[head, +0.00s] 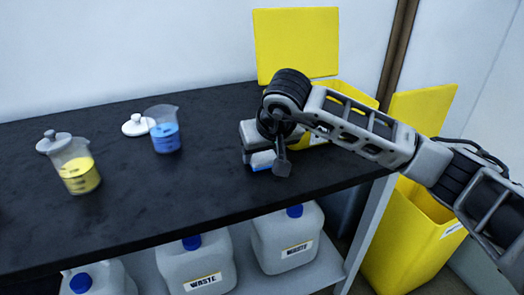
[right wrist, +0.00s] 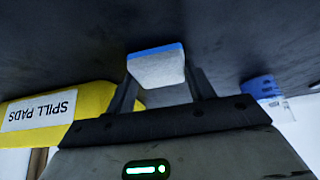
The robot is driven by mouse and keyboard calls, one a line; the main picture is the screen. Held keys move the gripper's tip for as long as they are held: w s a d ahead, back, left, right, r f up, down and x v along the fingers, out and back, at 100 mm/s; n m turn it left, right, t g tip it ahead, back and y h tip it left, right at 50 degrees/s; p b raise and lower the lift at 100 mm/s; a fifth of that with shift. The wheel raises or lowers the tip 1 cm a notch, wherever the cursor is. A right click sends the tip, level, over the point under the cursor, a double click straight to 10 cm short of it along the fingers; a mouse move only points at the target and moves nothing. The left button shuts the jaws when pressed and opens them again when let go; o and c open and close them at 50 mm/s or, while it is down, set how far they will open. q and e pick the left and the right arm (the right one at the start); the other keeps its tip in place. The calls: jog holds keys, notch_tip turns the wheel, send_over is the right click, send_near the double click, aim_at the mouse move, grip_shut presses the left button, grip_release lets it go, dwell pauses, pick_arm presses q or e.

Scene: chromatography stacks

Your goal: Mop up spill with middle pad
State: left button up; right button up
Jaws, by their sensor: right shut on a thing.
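My right gripper (head: 262,150) is low over the black bench top, right of the blue beaker. It is shut on a pad (head: 262,161), white with a blue face. In the right wrist view the pad (right wrist: 157,68) sits between the two fingers of the gripper (right wrist: 158,80), with its blue edge at the top of the picture. I cannot tell whether the pad touches the bench. A yellow spill pads box (right wrist: 60,112) shows in the right wrist view; in the head view its yellow lid (head: 297,45) stands up behind my arm. I make out no spill. My left gripper is not in view.
Waste jugs (head: 288,240) sit on the shelf below. A yellow bin (head: 405,240) stands right of the bench.

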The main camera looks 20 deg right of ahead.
jog(key=shift+s+a, duration=0.1)
jog(key=shift+s+a, duration=0.9)
jog(key=shift+s, duration=0.05)
jog(key=shift+w, duration=0.15)
jog(key=shift+w+b, duration=0.4)
jog(key=shift+w, duration=1.45)
jog(key=shift+s, duration=0.15)
jog(key=shift+s, duration=0.85)
jog(key=shift+r+p, duration=2.2)
jog(key=shift+r, duration=1.35)
